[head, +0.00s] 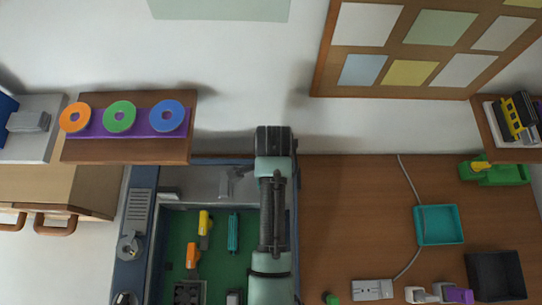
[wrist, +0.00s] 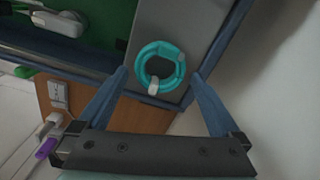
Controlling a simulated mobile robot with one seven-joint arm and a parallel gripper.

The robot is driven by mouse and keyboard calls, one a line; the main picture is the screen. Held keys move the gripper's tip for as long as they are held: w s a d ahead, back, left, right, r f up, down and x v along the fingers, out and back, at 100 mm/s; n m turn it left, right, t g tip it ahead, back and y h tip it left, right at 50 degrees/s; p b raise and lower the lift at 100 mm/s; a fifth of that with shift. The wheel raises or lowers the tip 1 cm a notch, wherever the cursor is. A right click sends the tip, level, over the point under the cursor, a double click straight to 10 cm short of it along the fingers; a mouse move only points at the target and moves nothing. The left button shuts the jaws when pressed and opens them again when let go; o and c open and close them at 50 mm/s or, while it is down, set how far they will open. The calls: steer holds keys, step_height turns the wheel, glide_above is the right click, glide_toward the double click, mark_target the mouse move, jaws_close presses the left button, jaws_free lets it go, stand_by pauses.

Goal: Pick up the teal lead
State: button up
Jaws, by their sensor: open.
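The teal lead (wrist: 142,64) shows in the wrist view as a coiled ring with a pale connector at its lower side. It lies on a grey surface (wrist: 165,18) near a blue edge. My gripper (wrist: 160,75) is open, with its two blue fingers apart, one to each side of the coil in the picture. No contact between fingers and coil is visible. The gap in depth is hard to judge. In the head view I cannot make out the coiled lead or the fingertips; my arm covers part of that area.
In the head view, a green-floored bay (head: 217,265) holds yellow, orange and teal items. A wooden shelf (head: 125,152) with coloured rings is at left. A wooden desk (head: 345,220) at right carries a teal tray (head: 419,240), a dark box (head: 498,276) and a power strip (head: 372,289).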

steer(key=shift+f, duration=0.85)
steer(key=c, duration=1.2)
steer(key=shift+r, duration=0.1)
steer(key=shift+c, duration=0.2)
